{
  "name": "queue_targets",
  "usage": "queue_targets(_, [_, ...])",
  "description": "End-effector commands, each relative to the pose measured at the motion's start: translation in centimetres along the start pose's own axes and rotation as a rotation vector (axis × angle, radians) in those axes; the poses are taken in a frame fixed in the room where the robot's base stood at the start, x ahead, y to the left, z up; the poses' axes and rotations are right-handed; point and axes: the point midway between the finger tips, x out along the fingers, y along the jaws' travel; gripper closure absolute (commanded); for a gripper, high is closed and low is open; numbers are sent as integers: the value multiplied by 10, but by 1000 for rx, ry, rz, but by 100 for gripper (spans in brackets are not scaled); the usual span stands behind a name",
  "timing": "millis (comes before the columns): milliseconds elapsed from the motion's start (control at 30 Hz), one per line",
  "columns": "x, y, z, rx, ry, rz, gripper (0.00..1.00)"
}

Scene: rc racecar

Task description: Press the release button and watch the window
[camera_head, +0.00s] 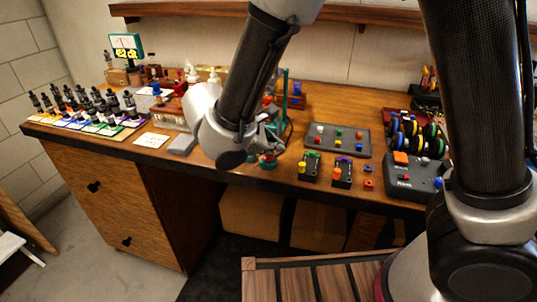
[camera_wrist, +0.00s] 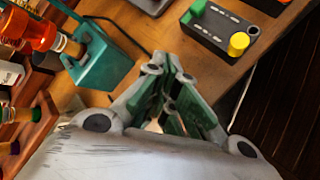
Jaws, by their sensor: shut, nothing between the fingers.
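I cannot tell for sure which control is the release button. A small black box (camera_head: 309,169) with a green and a yellow button stands near the table's front edge; it also shows in the wrist view (camera_wrist: 222,28). A similar black box (camera_head: 342,174) with an orange button stands to its right. A small display (camera_head: 127,46) with yellow digits stands at the back left; I cannot tell if it is the window. My gripper (camera_head: 268,146) is shut and empty over the front edge, left of the black boxes. In the wrist view my gripper (camera_wrist: 175,62) has its fingertips together.
A teal stand (camera_wrist: 103,62) is close left of the fingers in the wrist view. A dark console (camera_head: 412,181) is at the right. Several black figures on coloured cards (camera_head: 85,108) fill the left end.

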Motion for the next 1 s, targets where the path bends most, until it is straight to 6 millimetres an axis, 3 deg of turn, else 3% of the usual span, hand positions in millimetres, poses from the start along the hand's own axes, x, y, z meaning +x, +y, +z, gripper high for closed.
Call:
queue_targets(667, [-14, 10, 10, 1, 1, 0, 100])
queue_targets(1000, [-37, 27, 26, 2, 2, 2, 100])
